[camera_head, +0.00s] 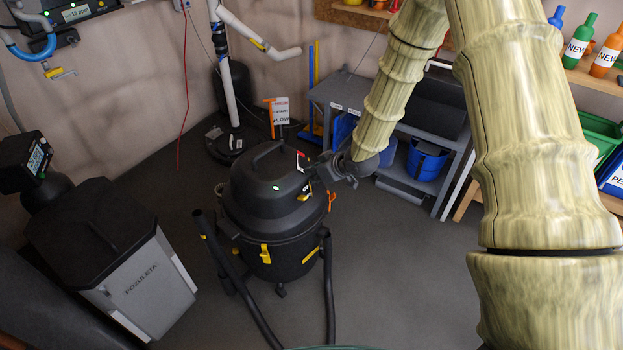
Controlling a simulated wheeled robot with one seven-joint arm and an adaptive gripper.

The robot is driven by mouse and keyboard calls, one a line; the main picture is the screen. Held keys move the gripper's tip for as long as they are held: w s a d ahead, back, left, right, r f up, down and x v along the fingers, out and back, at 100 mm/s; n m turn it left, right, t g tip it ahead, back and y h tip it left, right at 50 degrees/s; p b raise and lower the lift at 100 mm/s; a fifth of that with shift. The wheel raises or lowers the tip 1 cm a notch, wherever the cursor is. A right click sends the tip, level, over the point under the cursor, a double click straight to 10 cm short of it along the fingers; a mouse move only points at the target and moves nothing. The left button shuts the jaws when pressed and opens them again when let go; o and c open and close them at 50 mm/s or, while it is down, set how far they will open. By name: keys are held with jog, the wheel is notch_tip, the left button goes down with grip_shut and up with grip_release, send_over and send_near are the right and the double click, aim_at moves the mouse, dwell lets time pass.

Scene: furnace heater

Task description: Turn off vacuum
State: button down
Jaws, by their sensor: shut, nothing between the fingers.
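The black vacuum (270,215) stands upright on the dark floor in the middle of the head view. It has a domed lid, a carry handle on top and yellow latches on its drum. A small green light (276,188) glows on the front of the lid. My gripper (308,168) is shut and empty at the right side of the lid, close to a small red and white part (301,157). I cannot tell whether the fingertips touch it. My arm comes in from the upper right.
A grey bin (150,285) stands at the left. A grey shelf unit (440,175) with blue bins is behind my arm, with bottles on a shelf at the upper right. The vacuum's black hose (328,285) hangs in front. The floor right of the vacuum is clear.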

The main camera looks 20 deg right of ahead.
send_over(298, 191)
jog(key=f, duration=0.6)
jog(key=shift+s+d, duration=0.25)
jog(key=shift+s, duration=0.15)
jog(key=shift+s+d+f+p, duration=0.1)
jog(key=shift+s+f+p, duration=0.1)
jog(key=shift+f, duration=0.3)
jog(key=shift+s+d+f+p, duration=0.1)
jog(key=shift+s+f+p, duration=0.1)
jog(key=shift+f, duration=0.3)
jog(key=shift+s+d+f, duration=0.25)
jog(key=shift+s+f, duration=0.1)
jog(key=shift+f, duration=0.4)
jog(key=shift+s+a+f, duration=0.1)
jog(key=shift+f, duration=0.05)
